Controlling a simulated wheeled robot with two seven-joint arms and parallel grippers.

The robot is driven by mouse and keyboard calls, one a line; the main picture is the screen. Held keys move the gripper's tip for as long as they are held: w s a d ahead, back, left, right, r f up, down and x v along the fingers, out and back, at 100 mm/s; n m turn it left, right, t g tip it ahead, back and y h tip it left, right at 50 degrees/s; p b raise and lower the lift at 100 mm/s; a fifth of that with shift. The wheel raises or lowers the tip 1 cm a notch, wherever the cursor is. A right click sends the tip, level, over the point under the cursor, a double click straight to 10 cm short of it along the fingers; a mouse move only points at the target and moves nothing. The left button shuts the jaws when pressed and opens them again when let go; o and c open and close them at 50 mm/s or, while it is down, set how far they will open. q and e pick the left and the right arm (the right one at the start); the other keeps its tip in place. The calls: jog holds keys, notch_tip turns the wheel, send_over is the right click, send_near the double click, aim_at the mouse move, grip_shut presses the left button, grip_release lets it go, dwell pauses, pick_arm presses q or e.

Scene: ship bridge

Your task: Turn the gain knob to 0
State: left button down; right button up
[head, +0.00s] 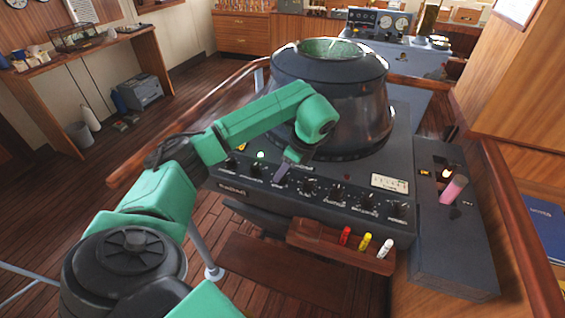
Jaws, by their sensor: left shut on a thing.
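A dark control panel (325,189) with a row of several black knobs runs along the front of the radar console. My left arm reaches over it from the left. My left gripper (281,176) points down at the row and is shut on a knob left of the middle. The gripper hides most of that knob, so its pointer cannot be seen. The labels are too small to read, so I cannot tell which knob is the gain knob by its lettering. Free knobs show to the right, the nearest one (309,186) close beside the gripper. My right gripper is not in view.
The large round radar hood (335,95) rises behind the panel. A wooden holder (320,239) with red, yellow and white markers is below the front edge. A side box (450,235) with a pink-topped lever stands at right. Wooden handrails (515,215) flank the console.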

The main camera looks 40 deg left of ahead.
pick_arm(q)
jog(key=shift+n+p, duration=0.3)
jog(key=shift+n, duration=0.2)
jog(key=shift+g, duration=0.3)
jog(key=c, duration=0.5)
grip_release()
jog(key=shift+c, duration=0.2)
jog(key=shift+w+r, duration=0.1)
jog(key=shift+r, duration=0.2)
jog(key=p+v, duration=0.5)
jog(key=v, duration=0.8)
jog(key=shift+d+r, duration=0.15)
jog(key=shift+r, duration=0.25)
